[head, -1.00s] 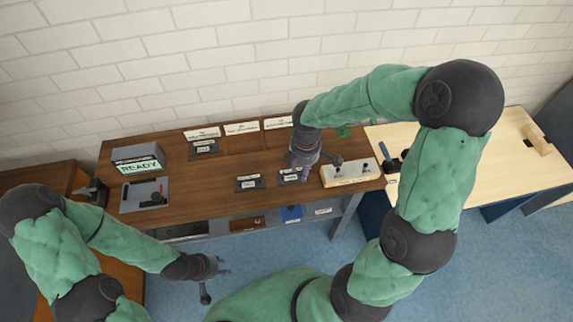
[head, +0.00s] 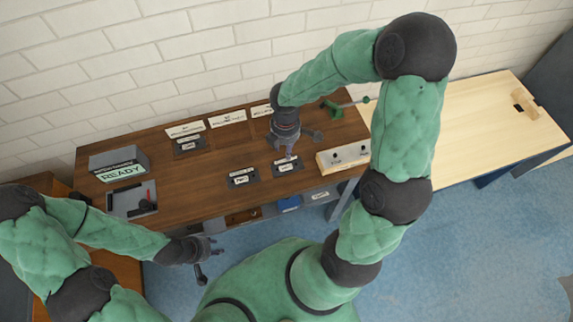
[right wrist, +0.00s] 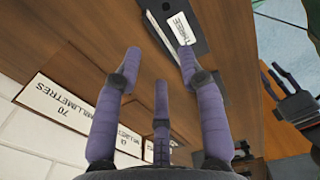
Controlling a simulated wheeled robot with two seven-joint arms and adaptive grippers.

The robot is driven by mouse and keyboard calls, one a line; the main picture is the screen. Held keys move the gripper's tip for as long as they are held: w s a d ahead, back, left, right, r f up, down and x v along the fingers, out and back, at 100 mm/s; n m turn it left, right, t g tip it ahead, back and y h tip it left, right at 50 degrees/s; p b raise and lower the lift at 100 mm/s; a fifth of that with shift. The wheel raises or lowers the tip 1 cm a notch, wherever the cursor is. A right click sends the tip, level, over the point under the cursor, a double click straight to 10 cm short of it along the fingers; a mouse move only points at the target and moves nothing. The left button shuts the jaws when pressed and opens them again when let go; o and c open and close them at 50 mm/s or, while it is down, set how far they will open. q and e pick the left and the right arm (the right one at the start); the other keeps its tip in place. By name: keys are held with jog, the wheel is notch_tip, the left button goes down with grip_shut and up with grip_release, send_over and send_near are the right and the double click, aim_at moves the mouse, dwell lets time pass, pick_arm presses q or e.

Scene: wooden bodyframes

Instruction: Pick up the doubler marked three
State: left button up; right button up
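Three dark plates with white labels lie on the brown wooden bench. One plate (head: 285,168) is under my right gripper, one (head: 243,178) is to its left, and one (head: 190,146) is further back left. The head view labels are too small to read surely. In the right wrist view a dark plate with a white label (right wrist: 179,28) lies just beyond my right gripper's fingertips (right wrist: 156,65). Those fingers are spread and empty. My left gripper (head: 212,250) hangs in front of the bench, fingers apart, holding nothing.
A box reading READY (head: 119,163) and a grey tray (head: 132,199) are at the left. A pale block with knobs (head: 343,157) is right of the near plates. A light table (head: 455,140) stands further right.

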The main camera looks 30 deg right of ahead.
aim_at(285, 161)
notch_tip(285, 161, down, 5)
jog(key=shift+a+r+b, duration=0.1)
jog(key=shift+b, duration=1.1)
grip_shut()
